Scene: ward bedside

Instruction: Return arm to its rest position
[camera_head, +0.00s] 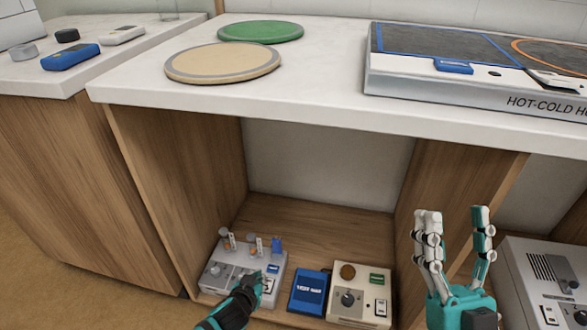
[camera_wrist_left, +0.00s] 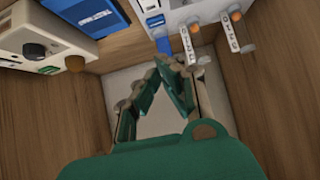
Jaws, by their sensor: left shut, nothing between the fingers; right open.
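My left gripper (camera_head: 256,284) reaches into the open lower shelf compartment, in front of a grey device (camera_head: 222,272) with levers and a blue switch. In the left wrist view the same gripper (camera_wrist_left: 164,64) has its fingertips together with nothing between them. The grey device (camera_wrist_left: 180,17) shows just past the tips there; I cannot tell whether they touch it. My right gripper (camera_head: 455,212) points up with fingers apart and empty, in front of the compartment's right wall.
A blue box (camera_head: 308,292) and a cream device with a knob (camera_head: 359,292) stand right of the left gripper. The white countertop (camera_head: 320,80) overhangs the compartment. A tan disc (camera_head: 222,62), a green disc (camera_head: 261,31) and a hot-cold unit (camera_head: 470,89) lie on it.

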